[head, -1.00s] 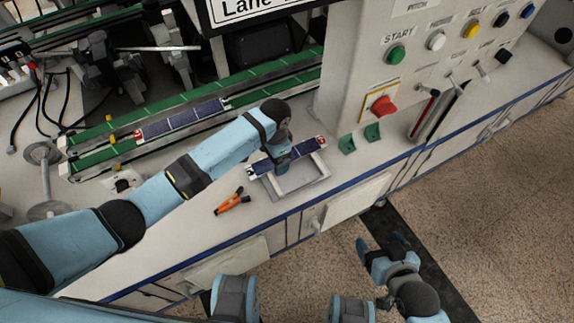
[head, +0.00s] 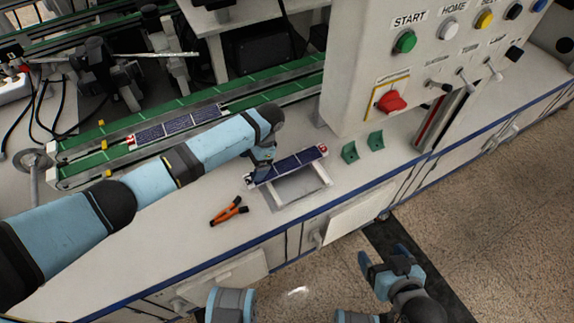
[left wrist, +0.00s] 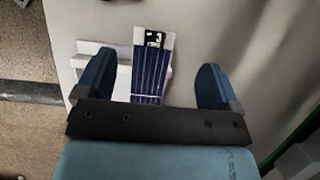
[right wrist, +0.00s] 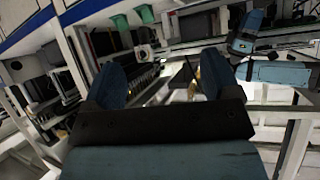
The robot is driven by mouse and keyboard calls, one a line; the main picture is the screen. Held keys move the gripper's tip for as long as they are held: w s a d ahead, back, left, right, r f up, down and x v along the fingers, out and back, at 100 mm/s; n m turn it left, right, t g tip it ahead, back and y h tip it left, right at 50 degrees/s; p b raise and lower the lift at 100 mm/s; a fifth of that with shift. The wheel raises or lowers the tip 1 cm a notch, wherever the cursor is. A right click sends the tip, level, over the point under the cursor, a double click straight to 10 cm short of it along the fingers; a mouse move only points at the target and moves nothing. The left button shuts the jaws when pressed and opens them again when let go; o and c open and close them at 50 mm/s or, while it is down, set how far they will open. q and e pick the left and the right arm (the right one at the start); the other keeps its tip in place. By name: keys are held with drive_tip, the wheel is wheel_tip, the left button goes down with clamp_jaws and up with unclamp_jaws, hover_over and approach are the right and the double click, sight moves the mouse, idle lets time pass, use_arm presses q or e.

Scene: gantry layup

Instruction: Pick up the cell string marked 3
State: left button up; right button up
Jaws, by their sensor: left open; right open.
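A dark blue cell string (head: 300,160) with light ends lies across a white frame (head: 322,186) on the bench. My left gripper (head: 261,172) is over its left end, pointing down. In the left wrist view the string (left wrist: 150,75) runs between my spread fingers, touching neither; its end carries a black and white mark that I cannot read. A second cell string (head: 180,124) lies on the green conveyor behind. I cannot tell which string bears the 3. My right gripper (head: 384,258) is open and empty, over the floor in front of the bench.
Orange-handled pliers (head: 229,211) lie left of the frame. Two green blocks (head: 350,152) stand to its right, beside the control panel with a red button (head: 391,101). Green conveyor rails (head: 250,85) run behind my left arm. The front bench strip is mostly clear.

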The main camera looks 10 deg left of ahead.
use_arm(q)
drive_tip(key=f, duration=0.2)
drive_tip(key=s+f+b, duration=0.1)
drive_tip(key=f, duration=0.1)
drive_tip(key=shift+a+f, duration=0.15)
drive_tip(key=shift+f, duration=0.1)
drive_tip(key=shift+s+a+f, duration=0.1)
drive_tip(key=shift+a+f, duration=0.05)
drive_tip(key=shift+f, duration=0.15)
drive_tip(key=c, duration=1)
